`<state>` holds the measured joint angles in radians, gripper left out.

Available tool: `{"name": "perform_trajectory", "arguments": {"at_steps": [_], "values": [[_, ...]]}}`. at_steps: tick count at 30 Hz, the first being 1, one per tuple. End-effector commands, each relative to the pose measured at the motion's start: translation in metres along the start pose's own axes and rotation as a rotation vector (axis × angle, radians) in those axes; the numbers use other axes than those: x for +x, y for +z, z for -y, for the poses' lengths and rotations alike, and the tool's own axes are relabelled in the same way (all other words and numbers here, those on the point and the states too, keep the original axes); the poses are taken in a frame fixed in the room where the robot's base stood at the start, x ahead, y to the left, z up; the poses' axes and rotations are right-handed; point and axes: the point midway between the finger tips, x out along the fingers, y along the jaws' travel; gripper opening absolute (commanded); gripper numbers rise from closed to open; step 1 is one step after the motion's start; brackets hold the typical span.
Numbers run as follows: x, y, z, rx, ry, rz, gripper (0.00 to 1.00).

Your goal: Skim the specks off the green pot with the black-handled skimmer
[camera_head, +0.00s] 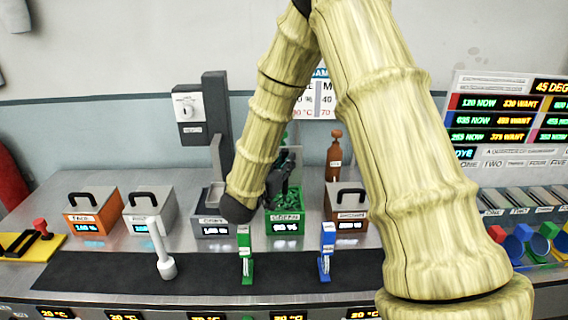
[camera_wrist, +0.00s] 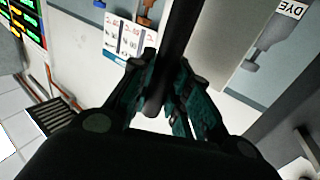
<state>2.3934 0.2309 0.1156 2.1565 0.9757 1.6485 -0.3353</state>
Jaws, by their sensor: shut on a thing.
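The green pot (camera_head: 285,228) stands on the counter near the middle of the head view, without a lid over its green lumpy contents. Single specks are too small to tell. My gripper (camera_head: 281,183) is just above this pot, partly hidden by my arm. In the wrist view my gripper (camera_wrist: 160,93) has its dark teal fingers closed around a black rod, which looks like the skimmer's black handle (camera_wrist: 179,38). The skimmer's head is not clearly visible, so I cannot tell whether it touches the contents.
Lidded orange (camera_head: 91,212), white (camera_head: 150,211) and brown (camera_head: 346,207) pots stand in the row, with a grey pot (camera_head: 209,223) beside the green one. A brown bottle (camera_head: 335,158) stands behind. White, green and blue upright pieces stand on the dark mat (camera_head: 110,275) in front.

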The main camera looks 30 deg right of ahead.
Motion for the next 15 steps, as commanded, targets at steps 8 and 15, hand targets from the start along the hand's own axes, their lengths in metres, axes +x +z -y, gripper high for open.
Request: {"name": "perform_trajectory", "arguments": {"at_steps": [8,15], "values": [[0.012,-0.001,0.000,0.001,0.001,0.000,0.00],[0.023,-0.001,0.000,0.000,0.001,-0.001,0.00]]}}
